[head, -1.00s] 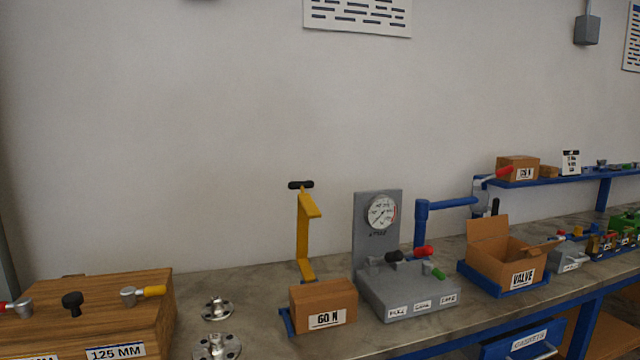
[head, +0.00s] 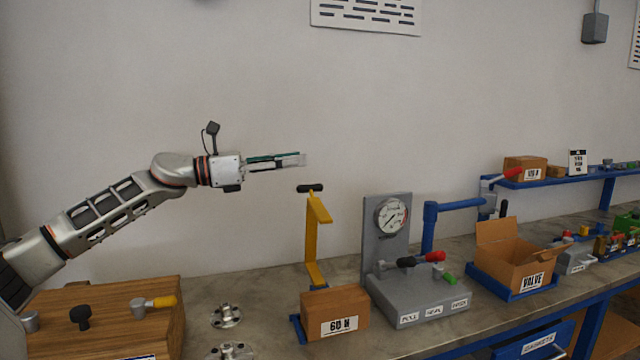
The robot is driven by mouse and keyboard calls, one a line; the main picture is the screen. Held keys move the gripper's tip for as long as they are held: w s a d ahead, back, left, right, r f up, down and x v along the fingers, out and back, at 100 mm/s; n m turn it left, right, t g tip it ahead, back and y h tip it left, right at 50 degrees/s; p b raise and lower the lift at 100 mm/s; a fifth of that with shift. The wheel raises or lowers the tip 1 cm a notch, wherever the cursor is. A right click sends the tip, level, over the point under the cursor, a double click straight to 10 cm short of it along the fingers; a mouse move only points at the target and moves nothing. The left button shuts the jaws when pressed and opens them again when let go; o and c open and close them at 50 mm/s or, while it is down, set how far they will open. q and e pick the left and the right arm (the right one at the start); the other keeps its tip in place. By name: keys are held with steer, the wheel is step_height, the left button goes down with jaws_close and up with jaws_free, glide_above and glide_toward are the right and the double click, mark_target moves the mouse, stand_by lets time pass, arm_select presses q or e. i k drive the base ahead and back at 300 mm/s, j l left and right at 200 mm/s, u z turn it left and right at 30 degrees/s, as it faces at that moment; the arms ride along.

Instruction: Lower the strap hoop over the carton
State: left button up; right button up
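A yellow strap hoop (head: 311,240) with a black cross handle (head: 310,188) stands raised behind a brown carton (head: 335,313) marked 60 N. The carton sits on a blue base (head: 297,328), mostly hidden by it. I see the hoop nearly edge-on. In the head view my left gripper (head: 303,159) points right, its tips a little above and just left of the handle in the picture, apart from it. I see its fingers from the side, so their opening is unclear. My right gripper is not in view.
Right of the carton is a grey gauge stand (head: 393,245) with red, black and green handles. Beyond it are a blue swing arm (head: 452,206) and an open VALVE carton (head: 512,262). Left are metal flanges (head: 225,316) and a wooden block (head: 110,305) with knobs.

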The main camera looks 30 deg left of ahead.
mark_target(316, 213)
steer(key=i+j, duration=0.75)
